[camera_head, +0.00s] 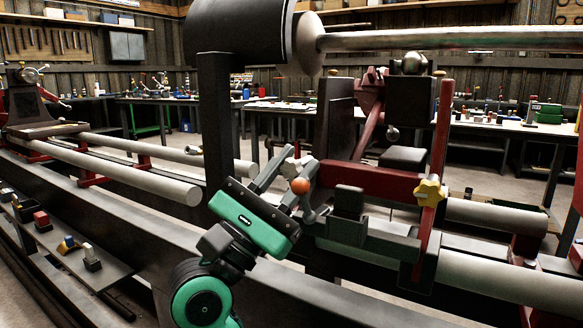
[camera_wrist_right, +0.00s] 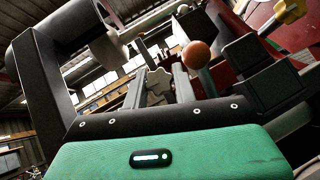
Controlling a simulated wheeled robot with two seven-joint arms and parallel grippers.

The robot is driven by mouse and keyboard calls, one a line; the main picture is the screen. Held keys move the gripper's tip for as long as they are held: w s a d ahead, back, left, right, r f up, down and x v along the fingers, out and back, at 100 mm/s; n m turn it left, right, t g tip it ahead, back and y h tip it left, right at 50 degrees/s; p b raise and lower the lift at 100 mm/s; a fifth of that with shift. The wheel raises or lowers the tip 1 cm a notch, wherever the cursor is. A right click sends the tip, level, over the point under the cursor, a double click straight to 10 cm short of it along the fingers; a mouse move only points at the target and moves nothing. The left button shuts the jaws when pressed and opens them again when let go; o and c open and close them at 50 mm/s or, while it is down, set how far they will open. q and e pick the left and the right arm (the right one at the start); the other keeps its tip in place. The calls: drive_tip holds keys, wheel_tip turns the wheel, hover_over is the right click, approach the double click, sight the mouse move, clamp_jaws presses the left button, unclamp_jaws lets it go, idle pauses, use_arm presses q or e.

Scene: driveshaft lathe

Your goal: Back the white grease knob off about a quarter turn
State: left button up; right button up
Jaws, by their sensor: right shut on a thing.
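The white grease knob (camera_head: 291,167) is a pale, lobed knob on the lathe, left of an orange ball handle. My right gripper (camera_head: 293,164) reaches up to it from below, with one finger on each side. In the right wrist view the white knob (camera_wrist_right: 159,81) sits between the two grey fingers (camera_wrist_right: 159,80), which are closed on it. Part of the knob and its mounting are hidden by the fingers. My left gripper is in neither view.
The orange ball handle (camera_head: 300,186) is very close to the right finger. A yellow star knob (camera_head: 430,191) sits on the red upright to the right. Long grey rails (camera_head: 140,178) run left, and a large dark cylinder (camera_head: 240,35) hangs above.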

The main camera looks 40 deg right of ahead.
drive_tip(key=o, duration=1)
